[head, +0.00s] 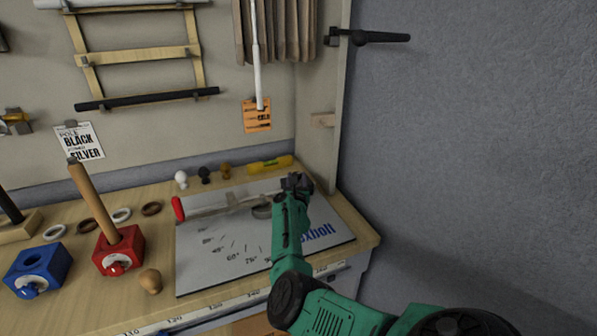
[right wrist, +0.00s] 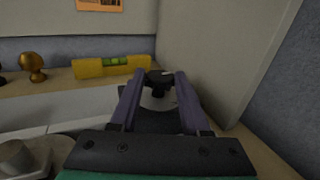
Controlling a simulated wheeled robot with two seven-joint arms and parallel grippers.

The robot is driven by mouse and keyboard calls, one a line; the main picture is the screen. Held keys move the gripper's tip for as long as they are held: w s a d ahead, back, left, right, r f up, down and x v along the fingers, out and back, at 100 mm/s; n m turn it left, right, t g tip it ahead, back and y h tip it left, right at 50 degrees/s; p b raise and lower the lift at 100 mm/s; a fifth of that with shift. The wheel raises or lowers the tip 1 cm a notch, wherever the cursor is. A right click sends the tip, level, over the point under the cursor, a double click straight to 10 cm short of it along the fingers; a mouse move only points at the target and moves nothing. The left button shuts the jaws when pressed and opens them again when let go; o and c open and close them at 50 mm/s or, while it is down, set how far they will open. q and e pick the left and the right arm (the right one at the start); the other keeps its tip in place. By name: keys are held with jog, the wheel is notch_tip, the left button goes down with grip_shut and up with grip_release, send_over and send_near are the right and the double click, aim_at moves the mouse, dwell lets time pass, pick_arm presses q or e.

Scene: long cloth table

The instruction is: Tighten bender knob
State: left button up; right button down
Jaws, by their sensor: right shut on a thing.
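The bender is a pale metal plate (head: 218,270) with angle marks and a lever (head: 225,207) with a red grip at its left end. A round grey part (head: 262,211) sits on it near the middle. My right gripper (head: 297,182) is at the back right of the plate. In the right wrist view, a dark knob (right wrist: 159,76) sits between the tips of the purple fingers, and the gripper is shut on it. The knob's lower part is partly hidden by the gripper. My left gripper is not in view.
A yellow spirit level (head: 270,164) lies just behind the gripper, with several small knobs (head: 181,179) to its left. A side panel (head: 318,95) rises close on the right. Red (head: 119,250) and blue (head: 37,271) blocks and a wooden knob (head: 150,281) stand left of the plate.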

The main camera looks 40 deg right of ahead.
jog(key=m+g+h+b, duration=0.1)
jog(key=b, duration=0.1)
jog(key=m+g+h+b, duration=0.1)
jog(key=g+b, duration=0.1)
jog(key=m+g+h+b, duration=0.1)
jog(key=b, duration=0.1)
jog(key=shift+w+a+f+m+h, duration=0.25)
jog(key=shift+w+a+m+h, duration=0.05)
jog(key=shift+w, duration=0.05)
jog(key=shift+r+m+g+b, duration=0.2)
jog(key=shift+m+g+b, duration=0.1)
jog(key=shift+g+b, duration=0.35)
jog(key=shift+r, duration=0.1)
jog(key=shift+c, duration=1.9)
grip_release()
